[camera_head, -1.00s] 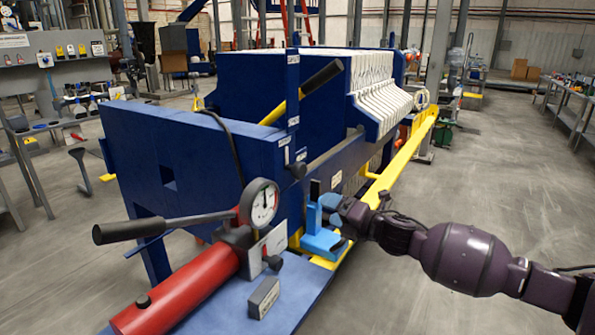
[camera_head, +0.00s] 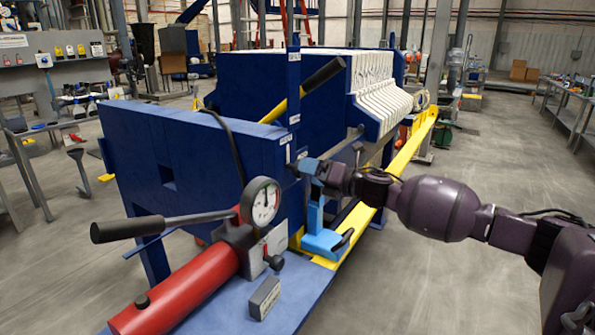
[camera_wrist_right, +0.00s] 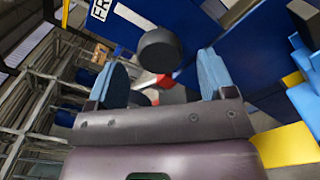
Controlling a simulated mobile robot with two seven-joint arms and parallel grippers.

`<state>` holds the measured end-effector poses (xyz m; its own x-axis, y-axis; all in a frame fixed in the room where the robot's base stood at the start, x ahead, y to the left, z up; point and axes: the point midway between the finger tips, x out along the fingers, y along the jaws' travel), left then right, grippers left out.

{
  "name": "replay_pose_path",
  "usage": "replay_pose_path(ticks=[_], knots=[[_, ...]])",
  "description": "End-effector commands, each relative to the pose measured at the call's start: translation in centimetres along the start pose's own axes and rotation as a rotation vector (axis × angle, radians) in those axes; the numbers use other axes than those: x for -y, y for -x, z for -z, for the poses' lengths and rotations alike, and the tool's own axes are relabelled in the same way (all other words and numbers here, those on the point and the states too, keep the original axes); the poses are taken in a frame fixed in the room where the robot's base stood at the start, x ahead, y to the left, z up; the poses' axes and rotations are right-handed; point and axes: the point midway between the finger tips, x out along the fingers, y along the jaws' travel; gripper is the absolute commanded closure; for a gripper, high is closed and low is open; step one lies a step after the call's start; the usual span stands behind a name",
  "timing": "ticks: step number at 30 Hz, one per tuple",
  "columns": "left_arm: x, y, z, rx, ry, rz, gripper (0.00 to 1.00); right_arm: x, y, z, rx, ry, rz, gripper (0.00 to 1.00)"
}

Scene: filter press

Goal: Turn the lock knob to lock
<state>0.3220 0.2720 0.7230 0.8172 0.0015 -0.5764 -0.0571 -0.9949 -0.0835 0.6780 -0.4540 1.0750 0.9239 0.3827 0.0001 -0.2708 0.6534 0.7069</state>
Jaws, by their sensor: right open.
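My left gripper is not in view.
A red cylinder (camera_head: 185,295) with a gauge (camera_head: 263,202) and a black-gripped lever (camera_head: 125,230) stands in front. A light blue bracket (camera_head: 322,238) is below my right gripper. A yellow rail (camera_head: 400,160) runs along the press. The floor at right is open.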

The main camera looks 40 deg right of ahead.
Motion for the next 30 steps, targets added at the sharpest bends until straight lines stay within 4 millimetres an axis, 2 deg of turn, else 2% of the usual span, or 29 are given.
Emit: replay_pose_path(ticks=[6,12,26,30], knots=[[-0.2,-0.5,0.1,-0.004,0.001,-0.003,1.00,0.0,-2.4,0.1,0.000,0.000,-0.001,0.24],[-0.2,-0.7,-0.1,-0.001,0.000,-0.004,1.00,0.1,-3.9,0.1,0.000,-0.001,0.001,0.24],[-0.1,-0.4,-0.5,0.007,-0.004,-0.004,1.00,0.0,-4.5,0.0,0.000,0.000,0.000,0.24],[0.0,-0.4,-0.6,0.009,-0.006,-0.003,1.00,0.0,-4.5,0.0,0.000,0.000,0.000,0.45]])
